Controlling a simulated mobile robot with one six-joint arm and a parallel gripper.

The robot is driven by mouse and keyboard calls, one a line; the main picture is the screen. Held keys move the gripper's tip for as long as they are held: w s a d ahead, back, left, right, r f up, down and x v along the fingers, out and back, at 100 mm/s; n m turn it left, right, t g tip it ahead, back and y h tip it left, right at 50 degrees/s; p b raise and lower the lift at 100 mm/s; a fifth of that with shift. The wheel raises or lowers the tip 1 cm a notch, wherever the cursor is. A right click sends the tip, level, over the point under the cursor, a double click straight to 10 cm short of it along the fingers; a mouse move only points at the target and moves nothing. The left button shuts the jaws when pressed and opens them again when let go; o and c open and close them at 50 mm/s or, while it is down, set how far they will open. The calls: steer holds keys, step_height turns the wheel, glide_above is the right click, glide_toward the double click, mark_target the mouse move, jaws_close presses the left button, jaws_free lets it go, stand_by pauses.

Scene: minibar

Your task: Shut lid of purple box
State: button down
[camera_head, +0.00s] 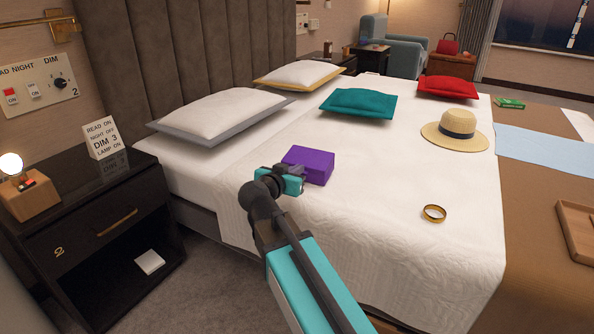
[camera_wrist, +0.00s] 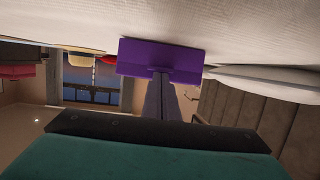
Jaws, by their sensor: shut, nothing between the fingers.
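The purple box (camera_head: 312,162) lies on the white bed. Its top looks flat and level, and I see no open gap from this side. The box also shows in the wrist view (camera_wrist: 150,52), upside down, with its near face toward me. My gripper (camera_head: 300,175) is at the box's near left side, low over the bed. In the wrist view my shut, empty fingers (camera_wrist: 163,74) point at the box and overlap its near edge. I cannot tell whether they touch it. My gripper hides part of the box's near side in the head view.
Several pillows lie toward the headboard, including a teal one (camera_head: 358,103). A dark nightstand (camera_head: 88,238) stands at the left. The bed around the box is clear.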

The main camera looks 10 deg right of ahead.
mark_target(297, 160)
steer(key=shift+d+r, duration=0.1)
steer(key=shift+r, duration=0.05)
steer(key=p+v, duration=0.2)
steer(key=v, duration=0.3)
steer(key=shift+s+p, duration=0.2)
steer(key=shift+p, duration=0.15)
steer(key=shift+a+b, duration=0.25)
steer(key=shift+b, duration=0.25)
steer(key=s+b, duration=0.1)
steer(key=b, duration=0.1)
steer(key=s+a+f+b, duration=0.1)
steer(key=b, duration=0.1)
steer(key=shift+f, duration=0.1)
steer(key=b, duration=0.2)
steer(key=s+a+b, duration=0.1)
steer(key=b, duration=0.1)
steer(key=shift+s+f, duration=0.1)
steer(key=shift+f, duration=0.15)
steer(key=shift+s+b, duration=0.2)
steer(key=shift+b, duration=0.5)
